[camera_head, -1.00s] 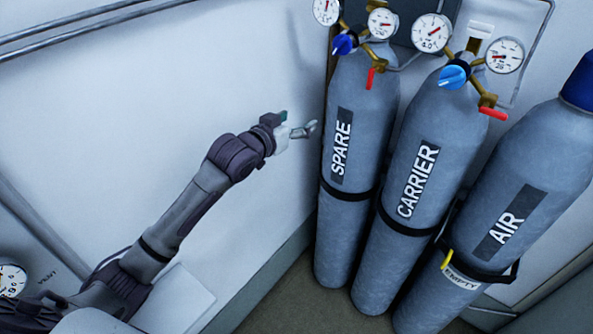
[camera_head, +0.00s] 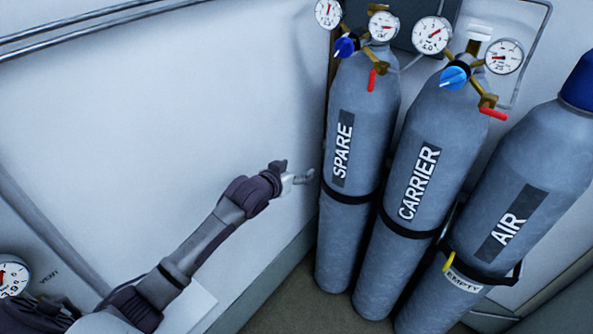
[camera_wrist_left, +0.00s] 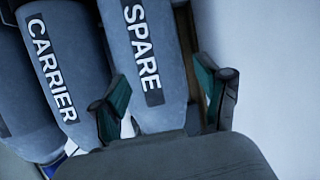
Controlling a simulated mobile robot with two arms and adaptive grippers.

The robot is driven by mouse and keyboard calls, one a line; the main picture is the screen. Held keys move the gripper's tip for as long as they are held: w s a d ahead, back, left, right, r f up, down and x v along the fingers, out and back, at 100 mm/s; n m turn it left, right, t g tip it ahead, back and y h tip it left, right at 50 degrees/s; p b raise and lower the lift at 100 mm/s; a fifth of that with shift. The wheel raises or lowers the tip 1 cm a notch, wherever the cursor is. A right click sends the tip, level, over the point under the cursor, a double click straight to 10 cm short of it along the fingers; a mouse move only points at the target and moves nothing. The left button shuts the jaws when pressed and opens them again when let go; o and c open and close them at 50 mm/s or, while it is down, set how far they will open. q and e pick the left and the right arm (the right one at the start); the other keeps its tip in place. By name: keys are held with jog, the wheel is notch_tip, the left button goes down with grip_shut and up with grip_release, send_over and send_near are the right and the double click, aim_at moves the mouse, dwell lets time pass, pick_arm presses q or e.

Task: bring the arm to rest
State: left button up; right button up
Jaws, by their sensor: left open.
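My left arm comes in from the lower left in the head view, in front of the white wall. Its left gripper (camera_head: 305,177) is just left of the SPARE cylinder (camera_head: 357,120) and looks small and partly blurred. In the left wrist view the two green-padded fingers of the left gripper (camera_wrist_left: 165,100) stand wide apart with nothing held between them. The SPARE cylinder (camera_wrist_left: 145,65) shows behind the gap between the fingers. My right gripper is not in view.
The AIR cylinder bears an EMPTY tag (camera_head: 463,281). A gauge (camera_head: 12,276) is at the lower left. Pipes (camera_head: 100,30) run along the upper wall.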

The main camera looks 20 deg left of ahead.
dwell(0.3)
pick_arm(q)
jog(key=s+a+f+g+y+b, duration=0.1)
jog(key=s+f+g, duration=0.1)
jog(key=s+f, duration=0.8)
jog(key=s+a+f+g+b, duration=0.1)
jog(key=s+f+g, duration=0.15)
jog(key=f, duration=1.25)
jog(key=s+a+f+g+y+b, duration=0.1)
jog(key=s+f+g, duration=0.1)
jog(key=s+f, duration=0.85)
jog(key=s+d+f+g, duration=0.1)
jog(key=s+f+g, duration=0.1)
jog(key=s+f, duration=0.5)
jog(key=s+d+f+g+b, duration=0.1)
jog(key=s+f, duration=0.6)
jog(key=s, duration=0.9)
jog(key=s+d+f+m+g, duration=0.1)
jog(key=s+d+f+g, duration=0.1)
jog(key=s+f, duration=0.5)
jog(key=s+g, duration=0.1)
jog(key=s, duration=0.3)
jog(key=shift+s+d+b, duration=0.2)
jog(key=shift+d+b, duration=0.05)
jog(key=shift+b, duration=0.1)
